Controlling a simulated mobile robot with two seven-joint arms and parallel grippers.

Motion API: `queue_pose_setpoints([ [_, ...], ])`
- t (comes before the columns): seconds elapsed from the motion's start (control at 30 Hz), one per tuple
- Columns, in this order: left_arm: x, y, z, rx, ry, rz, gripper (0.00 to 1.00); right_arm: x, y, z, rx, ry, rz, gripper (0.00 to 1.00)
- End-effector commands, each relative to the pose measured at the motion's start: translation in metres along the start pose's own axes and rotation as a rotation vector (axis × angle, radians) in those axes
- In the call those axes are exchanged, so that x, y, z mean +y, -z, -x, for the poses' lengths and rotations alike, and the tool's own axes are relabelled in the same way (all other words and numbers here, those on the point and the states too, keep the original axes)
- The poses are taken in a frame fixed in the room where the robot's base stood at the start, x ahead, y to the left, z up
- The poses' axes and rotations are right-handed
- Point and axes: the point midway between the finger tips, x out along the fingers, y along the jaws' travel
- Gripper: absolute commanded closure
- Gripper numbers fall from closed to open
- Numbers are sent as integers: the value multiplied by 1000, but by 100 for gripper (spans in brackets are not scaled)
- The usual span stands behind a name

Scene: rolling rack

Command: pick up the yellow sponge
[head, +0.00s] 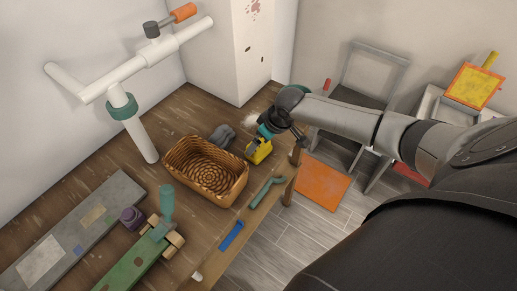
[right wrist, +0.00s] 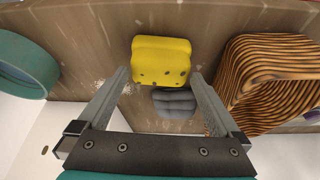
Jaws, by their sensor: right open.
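The yellow sponge (head: 259,151) lies on the wooden bench near its right edge, beside the wicker basket. In the right wrist view the sponge (right wrist: 160,62) has dark spots and sits ahead of and between the fingertips. My right gripper (right wrist: 160,76) is open, with a finger on either side of the sponge's line; I cannot tell whether they touch it. In the head view the right gripper (head: 268,131) is right above the sponge and partly hides it. My left gripper is not in view.
A wicker basket (head: 207,168) stands left of the sponge, with a grey object (head: 222,136) behind it. A teal wrench (head: 266,191) and a blue tool (head: 231,235) lie along the bench edge. A white pipe stand (head: 140,128) rises at the left.

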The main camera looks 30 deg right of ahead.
Motion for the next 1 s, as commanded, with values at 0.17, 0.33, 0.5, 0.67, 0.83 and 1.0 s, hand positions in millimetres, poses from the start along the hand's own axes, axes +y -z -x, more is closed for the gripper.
queue_pose_setpoints([
  [0.17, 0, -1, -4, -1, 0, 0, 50, 0, 0, -21, -1, -1, 0, 0],
  [0.33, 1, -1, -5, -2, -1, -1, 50, 0, 0, -28, 1, -1, 2, 0],
  [0.5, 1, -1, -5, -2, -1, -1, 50, 0, 0, -28, 0, -1, 2, 0],
  [0.67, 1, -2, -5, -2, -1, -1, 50, 0, 0, -27, 0, -1, 1, 15],
  [0.83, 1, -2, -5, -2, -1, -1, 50, 0, 0, -27, 0, -1, 1, 34],
  [1.0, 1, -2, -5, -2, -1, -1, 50, 0, 0, -27, -1, -1, 1, 53],
])
